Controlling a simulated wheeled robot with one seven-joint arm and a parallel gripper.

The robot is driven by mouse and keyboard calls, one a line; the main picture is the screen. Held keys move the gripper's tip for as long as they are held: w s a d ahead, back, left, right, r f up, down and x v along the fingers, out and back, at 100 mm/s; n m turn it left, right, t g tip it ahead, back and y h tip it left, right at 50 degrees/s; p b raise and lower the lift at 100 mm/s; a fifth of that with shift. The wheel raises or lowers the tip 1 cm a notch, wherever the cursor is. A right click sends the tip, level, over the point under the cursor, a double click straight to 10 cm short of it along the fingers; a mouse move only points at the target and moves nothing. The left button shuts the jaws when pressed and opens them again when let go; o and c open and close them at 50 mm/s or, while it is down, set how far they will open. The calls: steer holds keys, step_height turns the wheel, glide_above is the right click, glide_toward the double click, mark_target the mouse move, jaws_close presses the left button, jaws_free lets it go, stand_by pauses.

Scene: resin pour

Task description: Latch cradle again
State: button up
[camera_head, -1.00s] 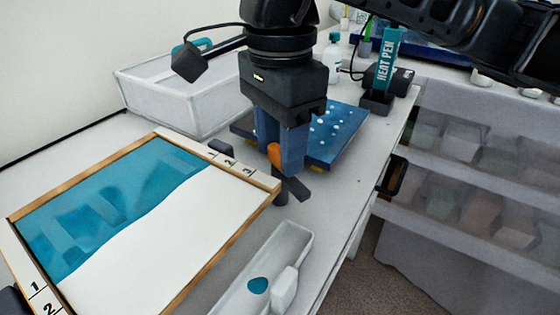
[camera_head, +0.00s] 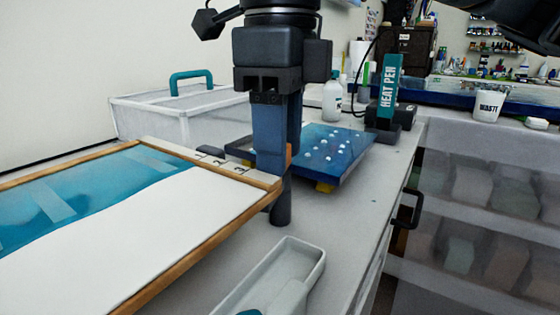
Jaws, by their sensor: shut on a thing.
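The cradle (camera_head: 196,256) is a wood-edged frame holding a white panel (camera_head: 150,225) with a teal resin area (camera_head: 70,195). Its far right corner carries a numbered strip (camera_head: 226,167) and stands by a dark upright post (camera_head: 282,208). My gripper (camera_head: 273,165) points down at this corner, its blue fingers together just above the post. It is shut on an orange piece (camera_head: 289,154), which looks like the latch handle. Only a sliver of the orange shows at the right finger's edge. The fingers hide the rest of the latch, so I cannot tell its position.
A blue dotted board (camera_head: 325,148) on yellow feet lies behind my gripper. The heat pen (camera_head: 390,88) on its stand and a white bottle (camera_head: 332,100) are further back. A white bin (camera_head: 150,120) is at left, a pale tray (camera_head: 275,270) in front, a waste cup (camera_head: 487,106) at right.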

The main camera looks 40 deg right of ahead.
steer(key=shift+m+b, duration=0.8)
steer(key=shift+m, duration=0.5)
steer(key=o, duration=1.1)
steer(key=shift+c, duration=0.2)
steer(key=shift+a+r, duration=0.1)
steer(key=shift+r, duration=0.3)
step_height(320, 180, up, 7)
steer(key=p, duration=0.4)
steer(key=shift+r+p, duration=0.15)
steer(key=shift+p, duration=0.25)
